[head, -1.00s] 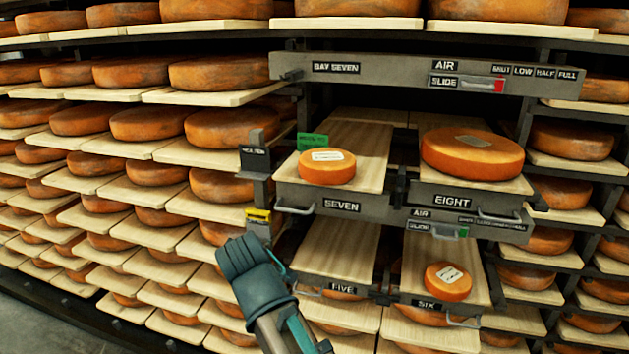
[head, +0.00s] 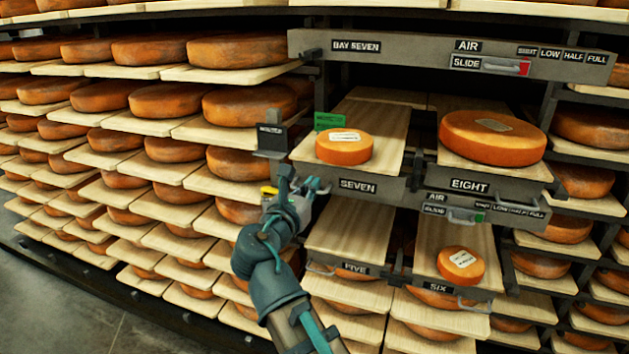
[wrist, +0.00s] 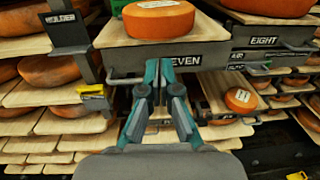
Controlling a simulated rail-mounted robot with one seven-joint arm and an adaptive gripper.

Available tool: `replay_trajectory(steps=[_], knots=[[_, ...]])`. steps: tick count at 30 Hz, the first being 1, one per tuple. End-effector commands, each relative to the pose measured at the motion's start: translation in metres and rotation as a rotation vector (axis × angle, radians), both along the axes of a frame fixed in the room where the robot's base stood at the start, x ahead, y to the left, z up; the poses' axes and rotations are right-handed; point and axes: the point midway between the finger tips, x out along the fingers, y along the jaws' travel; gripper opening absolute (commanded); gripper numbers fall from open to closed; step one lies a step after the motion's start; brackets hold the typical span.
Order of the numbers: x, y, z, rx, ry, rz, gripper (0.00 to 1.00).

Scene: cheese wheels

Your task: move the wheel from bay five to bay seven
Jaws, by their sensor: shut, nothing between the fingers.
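A small orange wheel with a white label (head: 344,146) lies flat on the pale board of bay seven (head: 378,150), near its front; it also shows in the wrist view (wrist: 158,18). The visible board of bay five (head: 352,232), one level below, is bare; its rear is hidden in shadow. My gripper (head: 312,187) is shut and empty, at the left of the "SEVEN" front. In the wrist view my gripper (wrist: 159,72) points at that front, below the wheel and close to the front handle (wrist: 128,79); contact cannot be told.
Bay eight holds a large wheel (head: 492,138). Bay six holds a small labelled wheel (head: 461,265). A green card (head: 328,121) stands behind bay seven's wheel. A holder bracket (head: 270,141) and a yellow item (head: 269,191) jut out at the left. Full racks flank both sides.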

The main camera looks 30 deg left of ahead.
Motion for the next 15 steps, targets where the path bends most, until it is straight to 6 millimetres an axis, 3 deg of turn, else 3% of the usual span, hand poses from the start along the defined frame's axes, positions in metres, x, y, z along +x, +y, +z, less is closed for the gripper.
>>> replay_trajectory(steps=[15], knots=[[0.096,0.013,0.003,0.003,0.002,-0.001,0.00]])
